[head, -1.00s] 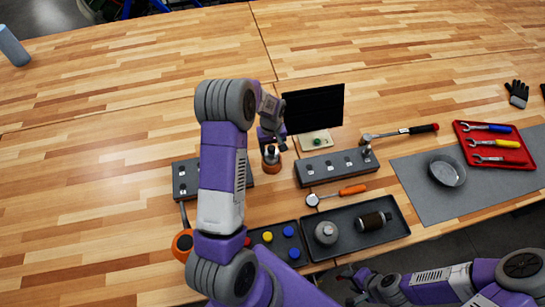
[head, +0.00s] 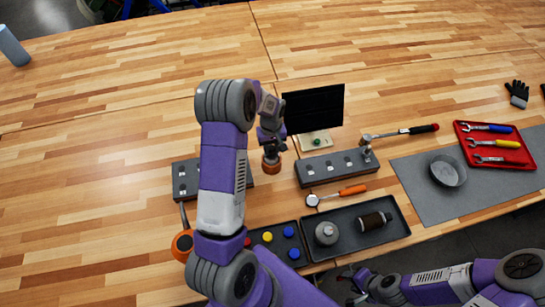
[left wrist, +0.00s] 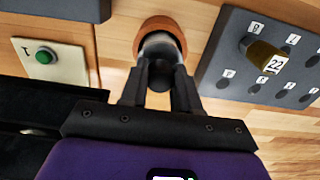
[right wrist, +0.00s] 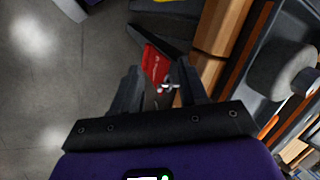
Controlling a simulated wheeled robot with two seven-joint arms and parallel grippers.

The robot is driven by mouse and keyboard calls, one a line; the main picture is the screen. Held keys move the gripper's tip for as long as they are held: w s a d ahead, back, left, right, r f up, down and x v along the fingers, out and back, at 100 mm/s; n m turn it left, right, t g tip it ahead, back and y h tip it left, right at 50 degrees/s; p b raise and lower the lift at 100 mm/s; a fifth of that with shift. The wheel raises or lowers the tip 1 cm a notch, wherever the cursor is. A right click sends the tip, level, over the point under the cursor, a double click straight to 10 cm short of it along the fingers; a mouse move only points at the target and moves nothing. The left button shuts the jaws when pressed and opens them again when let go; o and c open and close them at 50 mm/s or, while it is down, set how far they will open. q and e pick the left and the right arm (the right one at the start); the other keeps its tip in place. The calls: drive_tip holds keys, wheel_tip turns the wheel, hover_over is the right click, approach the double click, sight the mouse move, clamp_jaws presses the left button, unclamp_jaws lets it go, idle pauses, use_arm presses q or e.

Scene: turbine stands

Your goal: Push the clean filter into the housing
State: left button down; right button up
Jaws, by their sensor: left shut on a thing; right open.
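The housing (head: 271,167) is a short orange-brown round cup standing on the table, left of centre. In the left wrist view its orange-brown rim (left wrist: 163,25) surrounds a pale cylinder, which I take to be the clean filter (left wrist: 158,42). My left gripper (head: 272,150) is directly above the housing. In the left wrist view the left gripper (left wrist: 160,88) is shut on the filter's dark top end. How deep the filter sits is hidden by the fingers. My right gripper (right wrist: 165,88) is open and empty, low beyond the table's front edge.
A black tray (head: 350,250) holds a grey round part (head: 327,233) and a dark brown cylinder (head: 373,221). Numbered grey blocks (head: 312,177) stand either side of the housing. A black screen (head: 313,109) and green-button plate (head: 328,140) are behind.

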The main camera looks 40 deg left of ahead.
use_arm(q)
drive_tip(key=shift+r, duration=0.25)
drive_tip(key=shift+r+p, duration=0.3)
drive_tip(key=shift+r, duration=0.2)
drive_tip(key=shift+r+p, duration=1.8)
drive_tip(key=shift+r, duration=3.5)
drive_tip(key=shift+d, duration=0.1)
